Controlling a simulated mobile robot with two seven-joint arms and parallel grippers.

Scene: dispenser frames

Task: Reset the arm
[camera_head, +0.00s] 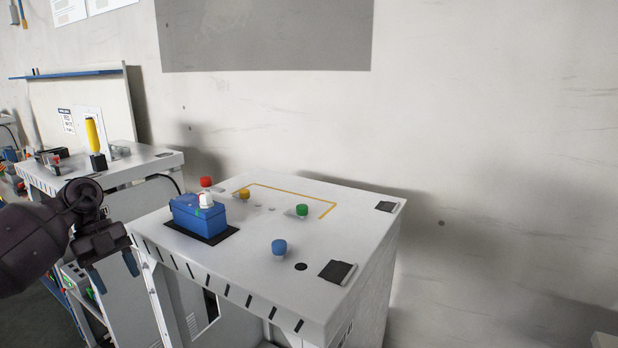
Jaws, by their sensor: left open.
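My left gripper (113,270) comes in from the left and is open and empty, with its two fingers pointing down. It is in front of and left of the white cabinet (352,205), apart from it. On the cabinet top a blue box (187,215) with a white knob (206,200) stands on a black pad. A red knob (206,182), a yellow knob (244,194), a green knob (302,210) and a blue knob (279,247) also show on the top. My right gripper is not in view.
A second white bench (140,162) with a yellow-handled item (93,137) stands at the back left. A grey wall (500,130) closes the back. Dark square pads (338,272) lie near the cabinet's right edge. The right side looks free.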

